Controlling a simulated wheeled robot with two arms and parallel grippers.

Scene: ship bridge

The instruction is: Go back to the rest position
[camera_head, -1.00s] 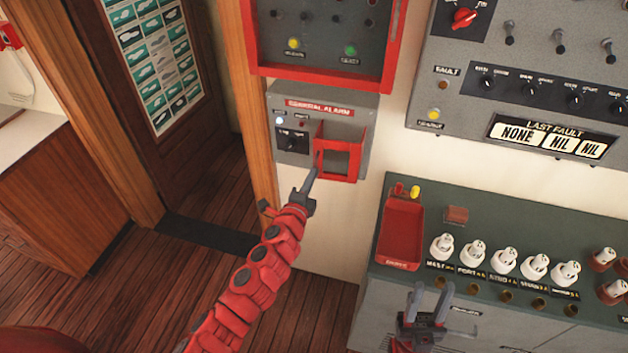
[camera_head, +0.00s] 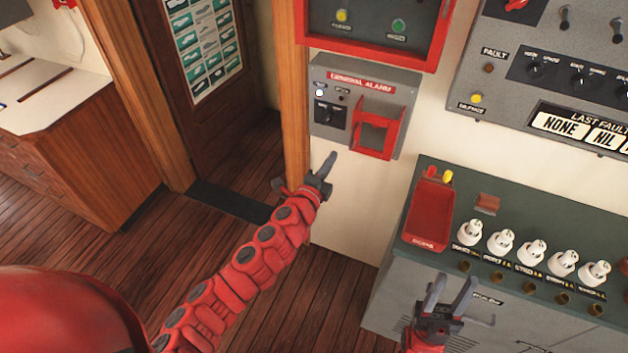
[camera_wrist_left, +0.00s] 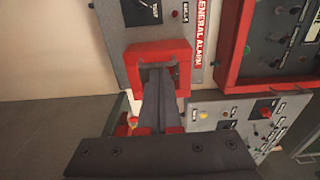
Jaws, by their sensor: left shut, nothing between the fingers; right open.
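My left gripper (camera_head: 326,167) is shut and empty, below and left of the general alarm box in the head view. Its shut fingers also show in the left wrist view (camera_wrist_left: 158,100), where they overlap the red frame. The grey general alarm box (camera_head: 362,105) is on the wall, with a red guard frame (camera_head: 377,127) on its right side. In the head view a gap shows between the fingertips and this frame. My right gripper (camera_head: 452,292) is open and empty, in front of the green-topped console.
The console (camera_head: 520,205) carries a red tray (camera_head: 429,215) and several white bulb-like pieces (camera_head: 500,242). A red-framed panel (camera_head: 372,62) and a grey fault panel (camera_head: 560,80) are on the wall above. A wooden door post (camera_head: 296,110) stands left of the alarm box. Open floor (camera_head: 60,225) lies left.

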